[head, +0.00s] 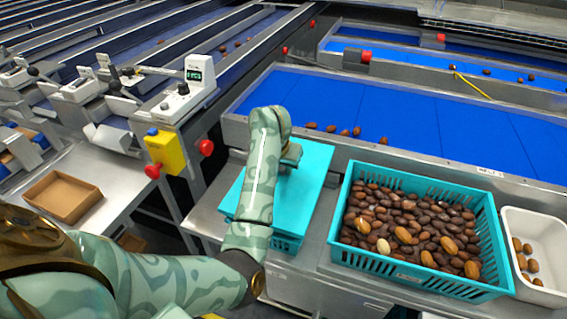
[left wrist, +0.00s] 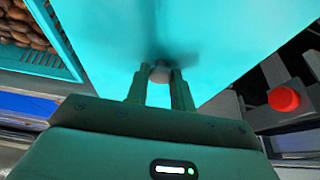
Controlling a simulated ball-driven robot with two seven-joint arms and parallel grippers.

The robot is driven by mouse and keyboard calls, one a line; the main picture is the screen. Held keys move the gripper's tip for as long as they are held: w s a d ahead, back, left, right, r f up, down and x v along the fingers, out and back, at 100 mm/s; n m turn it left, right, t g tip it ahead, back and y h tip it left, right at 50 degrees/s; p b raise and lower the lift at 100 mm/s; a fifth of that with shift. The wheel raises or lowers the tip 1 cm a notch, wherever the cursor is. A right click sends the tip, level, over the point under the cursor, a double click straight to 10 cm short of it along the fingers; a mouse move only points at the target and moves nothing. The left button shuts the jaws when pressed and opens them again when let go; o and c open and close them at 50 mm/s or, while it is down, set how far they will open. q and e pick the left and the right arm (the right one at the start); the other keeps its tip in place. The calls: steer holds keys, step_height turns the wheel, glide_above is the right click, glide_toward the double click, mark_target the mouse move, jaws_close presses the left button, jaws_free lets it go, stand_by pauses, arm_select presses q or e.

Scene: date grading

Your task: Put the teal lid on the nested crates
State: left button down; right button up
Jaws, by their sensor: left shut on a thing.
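The flat teal lid (head: 310,180) lies level over the teal nested crates (head: 285,243) on the steel bench. Only a slatted strip of crate wall shows below its near edge; whether lid and rim touch everywhere I cannot tell. My left gripper (head: 288,163) is above the lid, mostly hidden by my arm in the head view. In the left wrist view, the fingers (left wrist: 160,78) are shut on the small grey knob in the middle of the lid (left wrist: 225,45). My right gripper is not in view.
A teal crate full of dates (head: 342,225) stands to the right, close to the lid. A white tray (head: 550,225) with several dates is at the far right. Behind runs a blue conveyor belt (head: 420,128). A yellow box with red buttons (head: 165,150) and a cardboard box (head: 62,195) are left.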

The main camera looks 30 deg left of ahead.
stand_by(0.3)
arm_select(q)
steer(key=shift+f+b, duration=0.15)
steer(key=shift+b, duration=0.3)
stand_by(1.1)
steer(key=shift+f+b, duration=0.7)
stand_by(0.6)
steer(key=c, duration=0.7)
jaws_free()
steer(key=shift+r+p, duration=2)
steer(key=shift+r, duration=1.55)
